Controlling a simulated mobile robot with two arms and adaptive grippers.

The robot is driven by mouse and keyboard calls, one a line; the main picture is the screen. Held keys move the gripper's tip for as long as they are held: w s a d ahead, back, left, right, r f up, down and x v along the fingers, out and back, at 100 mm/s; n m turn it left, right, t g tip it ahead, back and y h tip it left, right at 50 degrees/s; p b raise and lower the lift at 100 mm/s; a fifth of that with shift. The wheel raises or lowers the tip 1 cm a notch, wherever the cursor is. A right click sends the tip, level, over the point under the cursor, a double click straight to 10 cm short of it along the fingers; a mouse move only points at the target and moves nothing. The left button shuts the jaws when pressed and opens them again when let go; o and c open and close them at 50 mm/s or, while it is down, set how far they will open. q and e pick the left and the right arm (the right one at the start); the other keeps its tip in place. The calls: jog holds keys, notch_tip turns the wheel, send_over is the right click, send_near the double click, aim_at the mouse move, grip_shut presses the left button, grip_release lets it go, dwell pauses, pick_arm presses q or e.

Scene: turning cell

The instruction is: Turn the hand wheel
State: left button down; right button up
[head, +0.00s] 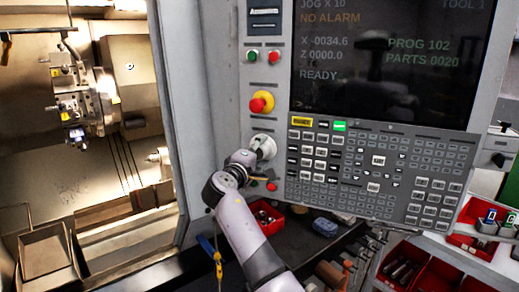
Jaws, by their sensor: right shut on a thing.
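The hand wheel (264,140) is a small pale round knob on the machine's control panel, below the red and yellow emergency stop button. My right gripper (256,152) reaches up to it from the lower left and is shut on it. The gripper and its wrist hide the wheel's lower left part, and the fingers are hard to make out. The screen above reads JOG X 10, X -0034.6 and Z 0000.0. My left gripper is not in view.
The emergency stop button (262,102) sits just above the wheel, and a red button (272,187) sits below. The keypad (370,165) lies to the right. At left is the open lathe interior with its tool turret (80,100). Red bins (405,268) stand lower right.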

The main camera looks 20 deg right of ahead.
jog(key=shift+r+n+p, duration=0.2)
jog(key=shift+n+p, duration=0.65)
jog(key=shift+n, duration=0.85)
jog(key=o, duration=0.7)
jog(key=shift+o, duration=0.8)
jog(key=shift+w+f, duration=0.1)
jog(key=v, duration=1.2)
